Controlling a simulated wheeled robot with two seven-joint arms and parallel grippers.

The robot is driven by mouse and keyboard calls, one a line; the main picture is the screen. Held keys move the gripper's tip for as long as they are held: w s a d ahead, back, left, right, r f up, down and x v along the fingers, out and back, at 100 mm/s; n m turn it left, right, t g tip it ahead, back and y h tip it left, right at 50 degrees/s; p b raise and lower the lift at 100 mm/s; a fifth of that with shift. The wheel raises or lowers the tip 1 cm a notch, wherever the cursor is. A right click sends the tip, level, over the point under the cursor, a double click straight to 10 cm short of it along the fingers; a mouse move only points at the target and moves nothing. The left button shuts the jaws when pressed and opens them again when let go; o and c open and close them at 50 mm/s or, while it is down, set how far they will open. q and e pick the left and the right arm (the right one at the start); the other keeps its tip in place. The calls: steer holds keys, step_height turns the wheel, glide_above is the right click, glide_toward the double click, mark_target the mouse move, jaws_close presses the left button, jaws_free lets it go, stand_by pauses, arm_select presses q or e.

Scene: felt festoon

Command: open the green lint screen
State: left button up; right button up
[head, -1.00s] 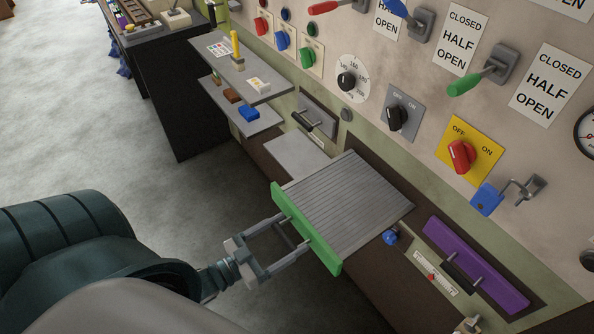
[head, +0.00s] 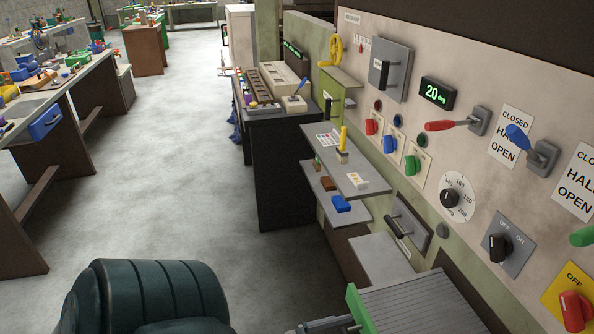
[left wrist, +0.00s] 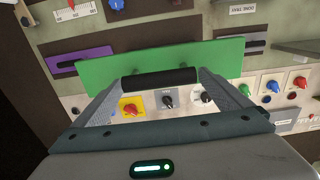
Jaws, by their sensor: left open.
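The lint screen's green front panel (head: 359,308) shows at the bottom edge of the head view. Its grey ribbed top (head: 430,306) sticks out from the machine, so the screen is drawn out; its far part is cut off. In the left wrist view the green panel (left wrist: 215,62) spans the picture, with a black bar handle (left wrist: 160,79) on it. My left gripper (left wrist: 158,84) is open, with its fingers at either side of the handle. In the head view only a bit of my left gripper (head: 330,325) shows by the panel. My right gripper is not in view.
A grey shelf (head: 345,178) with small items stands beyond the screen. The machine wall carries a red lever (head: 450,125), a dial (head: 450,198) and several knobs. A purple panel (left wrist: 80,60) shows in the left wrist view. The floor (head: 190,190) at left is clear.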

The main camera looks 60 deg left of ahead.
arm_select(q)
steer(key=b+v, duration=0.4)
steer(key=v, duration=1.3)
steer(key=shift+s, duration=0.15)
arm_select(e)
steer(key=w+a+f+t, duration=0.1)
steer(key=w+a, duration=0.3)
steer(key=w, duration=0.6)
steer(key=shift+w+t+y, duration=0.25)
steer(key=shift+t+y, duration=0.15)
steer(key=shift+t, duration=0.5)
arm_select(q)
step_height(320, 180, down, 26)
steer(key=n+g+y, duration=0.2)
steer(key=g+y, duration=0.3)
steer(key=s+d+f+g, duration=0.3)
steer(key=d+f, duration=0.3)
steer(key=f, duration=0.5)
steer(key=s+d+f+g, duration=0.3)
steer(key=d+f+g, duration=0.2)
steer(key=f, duration=0.7)
steer(key=shift+s+d+f+m, duration=0.2)
steer(key=shift+s+d+m, duration=0.1)
steer(key=shift+d, duration=0.6)
